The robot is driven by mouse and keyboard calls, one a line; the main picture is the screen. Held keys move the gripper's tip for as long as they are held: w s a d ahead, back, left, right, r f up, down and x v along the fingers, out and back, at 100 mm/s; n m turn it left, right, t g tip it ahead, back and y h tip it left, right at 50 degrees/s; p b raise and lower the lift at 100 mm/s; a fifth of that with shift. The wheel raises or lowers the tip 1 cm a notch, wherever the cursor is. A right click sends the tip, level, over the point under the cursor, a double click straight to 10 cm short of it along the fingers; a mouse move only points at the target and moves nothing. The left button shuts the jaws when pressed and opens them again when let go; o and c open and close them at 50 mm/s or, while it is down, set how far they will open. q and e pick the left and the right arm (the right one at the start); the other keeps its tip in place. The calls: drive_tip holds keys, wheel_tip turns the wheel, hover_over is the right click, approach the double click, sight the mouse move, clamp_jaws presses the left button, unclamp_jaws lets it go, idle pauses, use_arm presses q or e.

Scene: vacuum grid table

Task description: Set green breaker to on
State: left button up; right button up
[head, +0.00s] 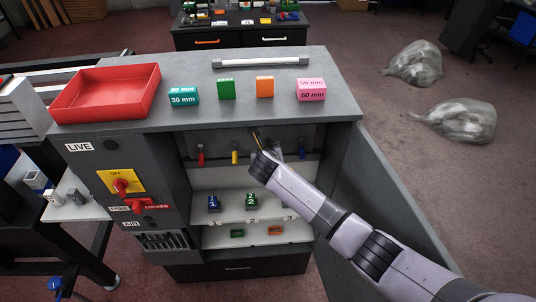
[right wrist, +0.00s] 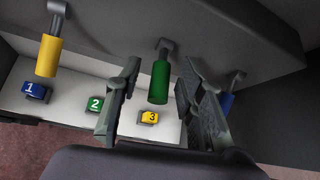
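The green breaker handle (right wrist: 160,82) hangs down from a pivot on the panel in the right wrist view. My right gripper (right wrist: 160,74) is open, with one finger on each side of the green handle; gaps show on both sides. In the head view my right gripper (head: 267,146) reaches into the cabinet and hides the green handle. A yellow handle (right wrist: 48,56) hangs to the left and a blue handle (right wrist: 227,103) to the right, partly behind a finger. A red handle (head: 201,159) shows in the head view. My left gripper is not in view.
Numbered blocks 1 (right wrist: 36,91), 2 (right wrist: 95,103) and 3 (right wrist: 149,117) sit on the shelf below the handles. The cabinet door (head: 392,190) stands open on the right. A red tray (head: 105,105) and coloured blocks stand on the cabinet top.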

drive_tip(key=v, duration=1.1)
